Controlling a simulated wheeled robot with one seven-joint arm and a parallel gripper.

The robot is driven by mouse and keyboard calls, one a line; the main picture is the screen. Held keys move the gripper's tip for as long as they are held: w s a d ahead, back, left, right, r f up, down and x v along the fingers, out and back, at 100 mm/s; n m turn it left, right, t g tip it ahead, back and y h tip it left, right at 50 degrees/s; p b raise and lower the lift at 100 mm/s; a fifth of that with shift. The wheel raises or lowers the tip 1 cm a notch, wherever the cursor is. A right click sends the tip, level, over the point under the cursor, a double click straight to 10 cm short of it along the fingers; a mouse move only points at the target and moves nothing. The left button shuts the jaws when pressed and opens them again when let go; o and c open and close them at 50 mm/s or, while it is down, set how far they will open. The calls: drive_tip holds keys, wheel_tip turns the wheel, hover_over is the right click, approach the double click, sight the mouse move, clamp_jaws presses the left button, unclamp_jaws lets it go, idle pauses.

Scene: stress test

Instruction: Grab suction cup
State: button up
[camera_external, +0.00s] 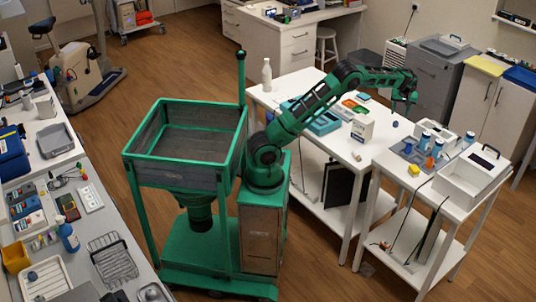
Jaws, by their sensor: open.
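My gripper (404,111) is at the end of my green arm, pointing down above the right end of the white tables. It looks open, with nothing visible between its fingers. I cannot clearly make out a suction cup. A small dark blue round thing (395,124) shows just below and left of the gripper, apart from it; it is too small to identify. A small orange item (438,147) stands among blue-and-white bottles (424,141) on the right table, below and right of the gripper.
The right white table (408,181) also holds a yellow block (414,170), a grey tray (399,149) and a large white box (471,177). The long white table (338,143) under my arm holds a teal tray (325,124), a white carton (362,129) and a white bottle (267,75).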

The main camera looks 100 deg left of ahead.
sight(396, 122)
drive_tip(key=x, duration=1.1)
drive_tip(key=shift+a+r, duration=0.2)
drive_tip(key=shift+a, duration=0.1)
drive_tip(key=shift+c, duration=0.6)
drive_tip(key=c, duration=1)
